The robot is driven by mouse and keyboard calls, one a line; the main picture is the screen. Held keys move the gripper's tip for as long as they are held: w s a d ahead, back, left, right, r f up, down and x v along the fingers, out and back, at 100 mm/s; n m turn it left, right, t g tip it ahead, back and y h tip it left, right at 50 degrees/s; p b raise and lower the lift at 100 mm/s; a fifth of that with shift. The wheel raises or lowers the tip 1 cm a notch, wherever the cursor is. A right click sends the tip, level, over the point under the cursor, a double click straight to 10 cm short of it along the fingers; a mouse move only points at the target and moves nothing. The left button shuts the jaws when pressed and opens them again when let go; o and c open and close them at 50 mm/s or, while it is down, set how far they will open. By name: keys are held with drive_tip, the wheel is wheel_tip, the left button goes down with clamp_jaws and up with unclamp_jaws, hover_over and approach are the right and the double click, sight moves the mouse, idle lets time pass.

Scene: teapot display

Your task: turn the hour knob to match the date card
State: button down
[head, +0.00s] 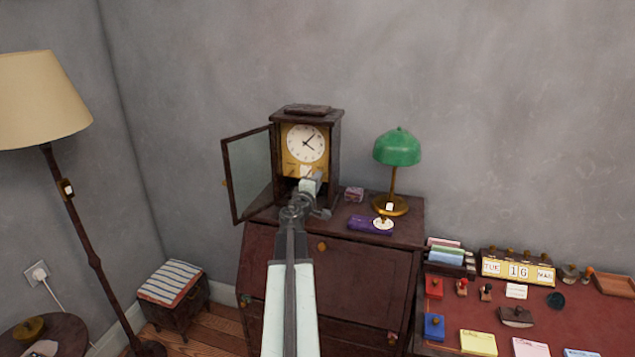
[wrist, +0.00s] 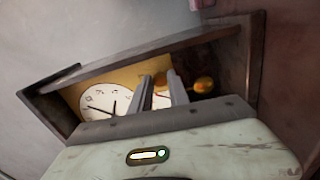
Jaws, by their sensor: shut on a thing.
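The clock (head: 306,142) stands on the dark cabinet with its glass door (head: 248,175) swung open to the left. Its white dial with black hands also shows tilted in the wrist view (wrist: 105,99). My gripper (head: 313,180) reaches into the case below the dial. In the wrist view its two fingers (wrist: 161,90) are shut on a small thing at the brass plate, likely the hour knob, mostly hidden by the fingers. A pale panel with a red line shows between the fingers. The date card (head: 517,271) on the desk reads TUE 16 MAR.
A round brass thing (wrist: 203,86) hangs beside the fingers, near the case wall. On the cabinet top stand a green lamp (head: 397,148), a small box (head: 354,194) and a purple item (head: 366,226). The desk at right holds stamps and notepads.

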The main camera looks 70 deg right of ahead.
drive_tip(key=shift+n, duration=0.4)
drive_tip(key=c, duration=1.3)
unclamp_jaws()
drive_tip(key=shift+o, duration=0.2)
drive_tip(key=a, duration=0.8)
drive_tip(key=shift+s, duration=0.2)
